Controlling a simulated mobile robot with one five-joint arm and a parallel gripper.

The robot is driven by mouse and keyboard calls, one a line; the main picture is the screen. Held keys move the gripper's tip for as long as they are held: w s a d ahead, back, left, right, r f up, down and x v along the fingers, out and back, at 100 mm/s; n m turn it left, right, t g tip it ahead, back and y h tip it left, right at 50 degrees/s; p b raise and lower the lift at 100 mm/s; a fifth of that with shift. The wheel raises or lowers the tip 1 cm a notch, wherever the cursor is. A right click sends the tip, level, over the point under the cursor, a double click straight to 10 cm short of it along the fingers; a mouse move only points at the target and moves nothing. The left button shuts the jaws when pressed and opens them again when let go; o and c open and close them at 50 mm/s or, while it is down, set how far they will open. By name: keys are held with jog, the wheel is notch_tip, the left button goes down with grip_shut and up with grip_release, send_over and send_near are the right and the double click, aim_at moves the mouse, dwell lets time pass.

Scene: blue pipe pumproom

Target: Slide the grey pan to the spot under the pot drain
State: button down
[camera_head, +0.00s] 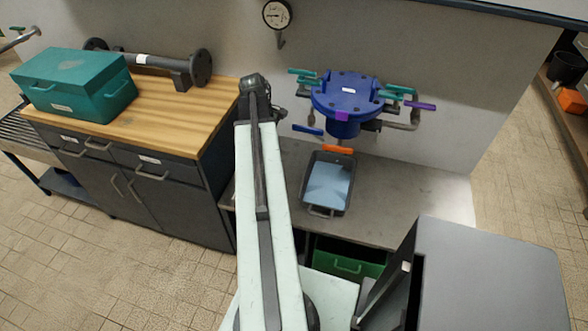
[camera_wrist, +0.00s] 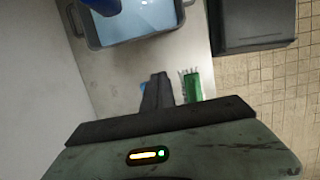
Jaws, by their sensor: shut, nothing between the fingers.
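The grey pan (camera_head: 309,195) is on the grey bench, with a light-blue inside and a handle at its front. The blue pot (camera_head: 345,95) is mounted above and behind it. An orange lever (camera_head: 338,149) shows below the pot at the pan's back edge; the exact drain outlet is hard to make out. In the wrist view the pan (camera_wrist: 92,37) is at the top, with part of the blue pot (camera_wrist: 103,5) over its upper left. My gripper (camera_wrist: 159,78) is shut and empty, apart from the pan. In the head view my arm hides it.
A wooden-topped cabinet (camera_head: 190,95) with a teal toolbox (camera_head: 75,84) and a dark pipe piece (camera_head: 150,64) stands at left. Teal and purple valve handles surround the pot. A green crate (camera_head: 345,262) sits under the bench. The bench (camera_head: 420,190) is clear right of the pan.

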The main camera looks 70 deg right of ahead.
aim_at(304, 188)
jog(key=b+x, duration=1.8)
jog(key=b, duration=0.1)
jog(key=shift+f+b, duration=0.4)
jog(key=s, duration=0.3)
jog(key=shift+s, duration=0.55)
jog(key=shift+s, duration=1.15)
